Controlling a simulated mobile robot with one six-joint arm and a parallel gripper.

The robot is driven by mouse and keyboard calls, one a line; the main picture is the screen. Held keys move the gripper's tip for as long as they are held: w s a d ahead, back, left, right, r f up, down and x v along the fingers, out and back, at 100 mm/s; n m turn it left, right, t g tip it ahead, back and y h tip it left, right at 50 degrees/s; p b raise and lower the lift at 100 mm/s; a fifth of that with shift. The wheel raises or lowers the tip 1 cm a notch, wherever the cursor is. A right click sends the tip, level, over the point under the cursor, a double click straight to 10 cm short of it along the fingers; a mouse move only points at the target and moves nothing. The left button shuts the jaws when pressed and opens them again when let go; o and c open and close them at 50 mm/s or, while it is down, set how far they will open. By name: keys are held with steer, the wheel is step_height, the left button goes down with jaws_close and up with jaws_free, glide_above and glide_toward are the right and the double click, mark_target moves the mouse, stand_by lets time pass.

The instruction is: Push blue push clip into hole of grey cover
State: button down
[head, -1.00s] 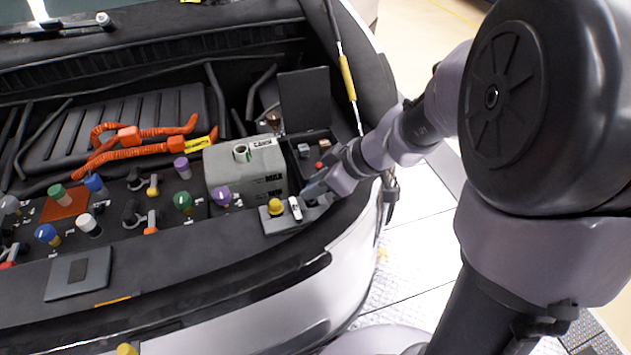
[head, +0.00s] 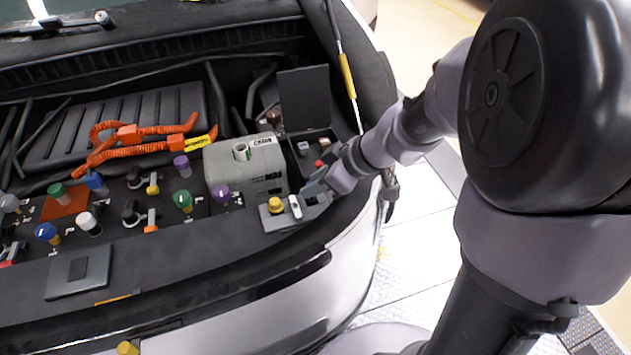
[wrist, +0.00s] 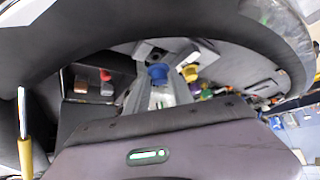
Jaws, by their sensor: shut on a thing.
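My gripper (head: 313,188) is at the right end of a grey block (head: 271,223), which looks like the grey cover, at the front edge of the engine bay. In the wrist view the fingers (wrist: 158,85) are shut on the blue push clip (wrist: 158,72), whose blue head shows between the fingertips. The grey cover (wrist: 203,46) lies just beyond, with a dark opening near the clip. I cannot tell whether the clip touches it. The clip is not visible in the head view.
A grey coolant tank (head: 240,172) stands behind the cover. An open dark box (head: 305,90) with small red and grey pieces is right of the tank. Several coloured caps and orange cables (head: 130,140) fill the left. A grey plate (head: 62,285) lies on the front panel.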

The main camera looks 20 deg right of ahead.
steer(key=shift+f, duration=1)
steer(key=shift+r, duration=0.65)
steer(key=shift+f, duration=0.8)
stand_by(1.1)
steer(key=c, duration=1)
jaws_free()
steer(key=p+v, duration=0.6)
steer(key=v, duration=1.1)
steer(key=shift+s+d+r+p, duration=0.1)
steer(key=shift+s+d+p, duration=0.1)
steer(key=shift+p, duration=0.2)
steer(key=shift+a, duration=0.1)
